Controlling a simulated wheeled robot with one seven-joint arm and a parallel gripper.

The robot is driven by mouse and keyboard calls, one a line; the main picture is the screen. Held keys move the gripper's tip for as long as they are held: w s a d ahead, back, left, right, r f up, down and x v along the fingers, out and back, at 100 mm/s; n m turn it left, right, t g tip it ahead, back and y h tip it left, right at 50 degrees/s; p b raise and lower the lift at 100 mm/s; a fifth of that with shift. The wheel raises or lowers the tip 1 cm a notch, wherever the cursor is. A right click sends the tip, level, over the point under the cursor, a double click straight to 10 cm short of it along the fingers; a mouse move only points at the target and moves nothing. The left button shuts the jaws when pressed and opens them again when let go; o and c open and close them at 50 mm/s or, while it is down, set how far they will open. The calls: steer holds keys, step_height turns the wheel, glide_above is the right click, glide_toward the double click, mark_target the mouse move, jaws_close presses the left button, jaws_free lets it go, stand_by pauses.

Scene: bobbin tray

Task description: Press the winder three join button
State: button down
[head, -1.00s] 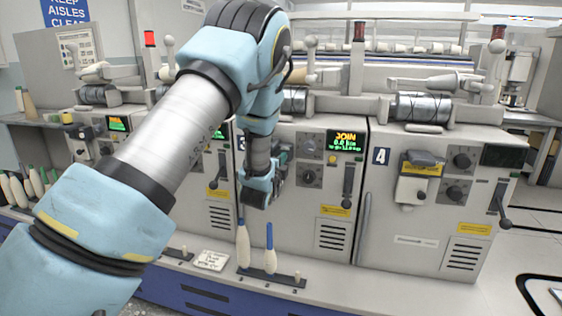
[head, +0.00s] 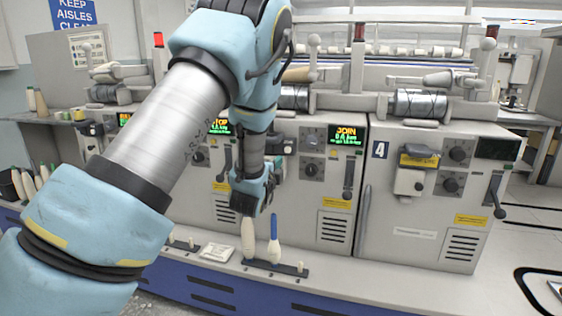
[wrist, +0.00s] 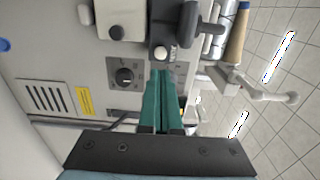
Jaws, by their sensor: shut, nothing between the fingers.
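A round whitish button (wrist: 161,52) on a dark block with a small white label lies just beyond the fingertips in the wrist view. The label is too small to read. Contact between fingertips and button cannot be told.
Winder four (head: 425,190) stands to the right with a lever and knobs. A black knob (wrist: 124,76) sits beside the fingers.

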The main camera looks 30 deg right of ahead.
steer(key=shift+v, duration=2.25)
steer(key=w+a+f+n+g+y, duration=0.1)
steer(key=w+a+n+y, duration=0.15)
steer(key=a+n, duration=0.35)
steer(key=w+a+f+n+g+y, duration=0.1)
steer(key=w+a+f+n+y, duration=0.2)
steer(key=a, duration=0.5)
steer(key=s+a+f+n+g+y, duration=0.1)
steer(key=s+a+n+g+y, duration=0.3)
steer(key=a, duration=0.4)
steer(key=s+a+n+g+y, duration=0.1)
steer(key=s+a+n, duration=0.45)
steer(key=a, duration=0.35)
steer(key=s+a+n+g+y, duration=0.2)
steer(key=s+a+n+g, duration=0.2)
steer(key=s+a+n, duration=0.45)
step_height(320, 180, up, 14)
steer(key=s+m+p, duration=0.1)
steer(key=s+p, duration=0.1)
steer(key=p, duration=1.1)
steer(key=shift+s+d+m+g, duration=0.2)
steer(key=shift+d+m+g, duration=0.1)
steer(key=shift+d, duration=0.1)
